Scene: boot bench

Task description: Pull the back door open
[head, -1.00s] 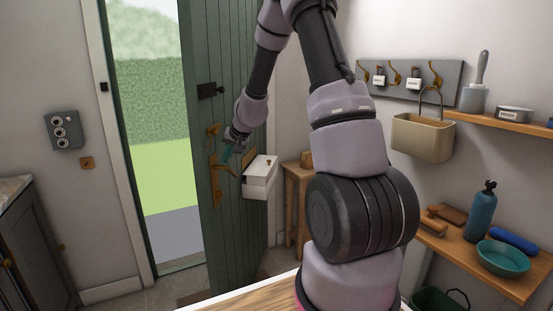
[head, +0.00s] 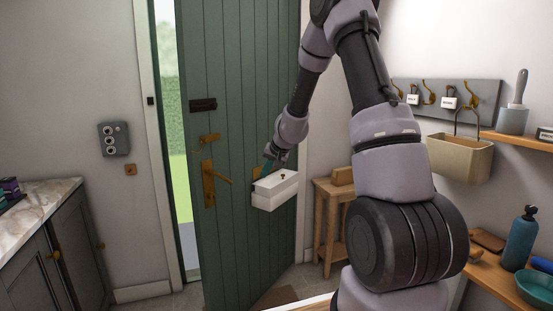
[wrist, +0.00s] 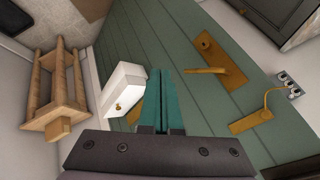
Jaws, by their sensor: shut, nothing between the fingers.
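The green plank back door (head: 235,75) stands ajar in the head view, with a narrow strip of outdoors at its left edge. Its brass lever handle (head: 220,178) sits on a tall plate near that edge; the lever also shows in the wrist view (wrist: 208,70). My gripper (head: 274,158) is right of the handle, just above a white box on the door, and away from the lever. In the wrist view its teal fingers (wrist: 165,103) are together and empty, pointing toward the door. In the head view the fingertips are hard to make out.
The white box (head: 275,190) projects from the door. A brass latch (head: 207,140) sits above the handle. A wooden stand (head: 333,205) is right of the door. A marble-topped cabinet (head: 45,208) stands left. Shelves with a bottle (head: 521,238) and a hanging bin (head: 460,160) line the right wall.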

